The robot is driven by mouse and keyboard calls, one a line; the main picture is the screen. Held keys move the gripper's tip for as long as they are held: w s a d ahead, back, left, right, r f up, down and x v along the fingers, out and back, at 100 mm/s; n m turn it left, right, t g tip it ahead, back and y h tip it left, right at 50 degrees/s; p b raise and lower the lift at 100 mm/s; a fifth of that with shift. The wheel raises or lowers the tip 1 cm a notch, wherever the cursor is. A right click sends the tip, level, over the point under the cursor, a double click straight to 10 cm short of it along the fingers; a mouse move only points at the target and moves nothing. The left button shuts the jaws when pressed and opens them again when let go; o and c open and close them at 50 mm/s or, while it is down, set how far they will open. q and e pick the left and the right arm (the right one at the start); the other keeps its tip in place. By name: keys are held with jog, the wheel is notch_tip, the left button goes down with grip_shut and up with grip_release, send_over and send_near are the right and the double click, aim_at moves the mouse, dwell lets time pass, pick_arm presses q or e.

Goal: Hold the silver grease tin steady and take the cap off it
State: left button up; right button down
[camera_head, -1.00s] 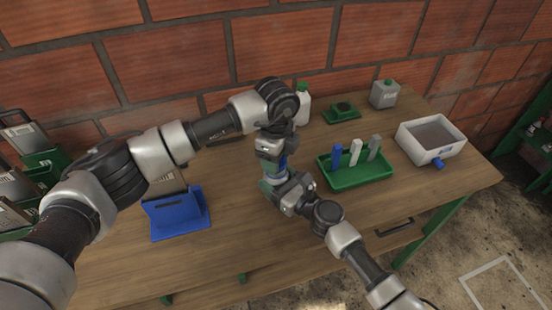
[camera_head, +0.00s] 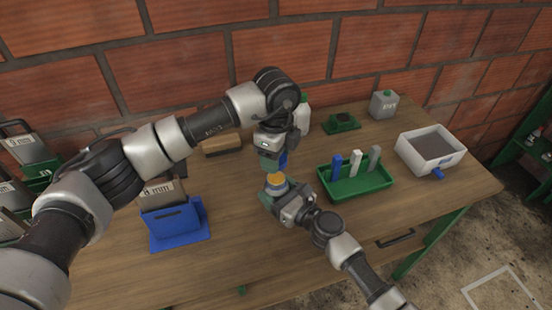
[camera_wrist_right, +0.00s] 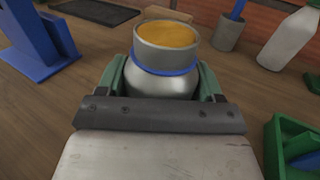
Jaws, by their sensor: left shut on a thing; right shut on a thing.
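The silver grease tin (camera_head: 276,188) stands upright with its mouth open and orange-yellow grease showing. The right wrist view shows the tin (camera_wrist_right: 163,82) with a blue band around its neck, between the green fingers. My right gripper (camera_head: 275,197) is shut on the tin's body. My left gripper (camera_head: 269,163) is above and just behind the tin, apart from it, pointing down. It is shut on the cap, which its fingers largely hide in the head view. The cap is not on the tin.
A green tray (camera_head: 358,187) with blue, white and grey pieces is right of the tin. A grey cup (camera_wrist_right: 228,32) with a blue stick and a white bottle (camera_head: 302,115) stand behind. A blue stand (camera_head: 180,222) is at left. The front wood is clear.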

jog(key=shift+c, duration=0.4)
grip_release()
